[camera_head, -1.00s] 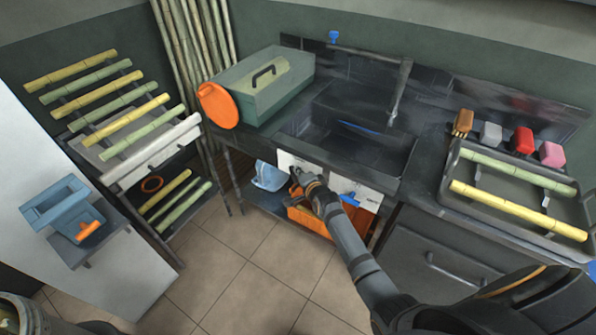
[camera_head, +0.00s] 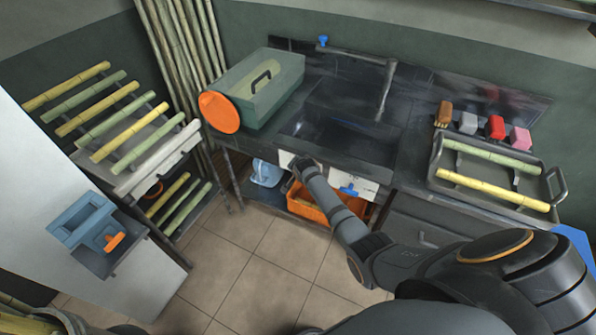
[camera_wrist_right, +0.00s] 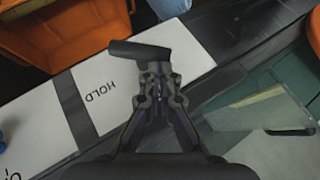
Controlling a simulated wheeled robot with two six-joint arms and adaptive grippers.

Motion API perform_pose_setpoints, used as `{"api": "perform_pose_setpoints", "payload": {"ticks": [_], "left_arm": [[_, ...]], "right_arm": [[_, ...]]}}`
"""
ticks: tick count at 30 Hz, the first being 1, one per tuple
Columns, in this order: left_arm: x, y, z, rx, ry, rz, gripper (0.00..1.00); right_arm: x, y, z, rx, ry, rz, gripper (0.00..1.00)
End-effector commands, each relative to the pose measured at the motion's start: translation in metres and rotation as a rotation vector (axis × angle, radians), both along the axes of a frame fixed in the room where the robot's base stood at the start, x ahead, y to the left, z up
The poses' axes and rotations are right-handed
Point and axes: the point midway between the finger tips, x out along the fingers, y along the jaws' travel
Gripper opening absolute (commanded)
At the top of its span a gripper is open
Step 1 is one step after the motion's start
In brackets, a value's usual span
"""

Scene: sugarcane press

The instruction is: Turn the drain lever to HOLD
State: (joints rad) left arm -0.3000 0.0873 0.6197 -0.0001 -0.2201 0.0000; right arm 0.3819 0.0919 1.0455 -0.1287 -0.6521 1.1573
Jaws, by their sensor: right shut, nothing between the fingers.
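My right gripper (camera_wrist_right: 158,78) is shut with nothing between its fingers. Its tips are right at a black lever handle (camera_wrist_right: 138,49), close to or touching it; I cannot tell which. The handle lies crosswise over a white panel (camera_wrist_right: 98,88) with the word HOLD, left of the gripper in the wrist view. In the head view my right gripper (camera_head: 300,164) is at the white panel (camera_head: 286,159) on the sink counter's front. My arm hides the lever there.
A blue tap (camera_head: 348,190) sits on the counter front to the right. An orange crate (camera_head: 308,204) and a light blue jug (camera_head: 266,173) are below the counter. A green box (camera_head: 258,88) stands left of the sink (camera_head: 345,135). The floor in front is clear.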

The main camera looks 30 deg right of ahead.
Motion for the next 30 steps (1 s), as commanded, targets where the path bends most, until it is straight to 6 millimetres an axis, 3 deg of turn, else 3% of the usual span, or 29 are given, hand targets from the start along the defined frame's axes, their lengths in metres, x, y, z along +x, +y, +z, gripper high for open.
{"api": "perform_pose_setpoints", "payload": {"ticks": [16, 30], "left_arm": [[0.0, -0.009, -0.02, -0.011, 0.0, 0.004, 0.4], [0.0, -0.006, -0.033, -0.007, -0.001, 0.002, 0.4]], "right_arm": [[0.013, 0.008, -0.004, -0.203, 0.264, 0.001, 0.0], [0.018, 0.012, -0.006, -0.206, 0.265, 0.001, 0.0]]}}
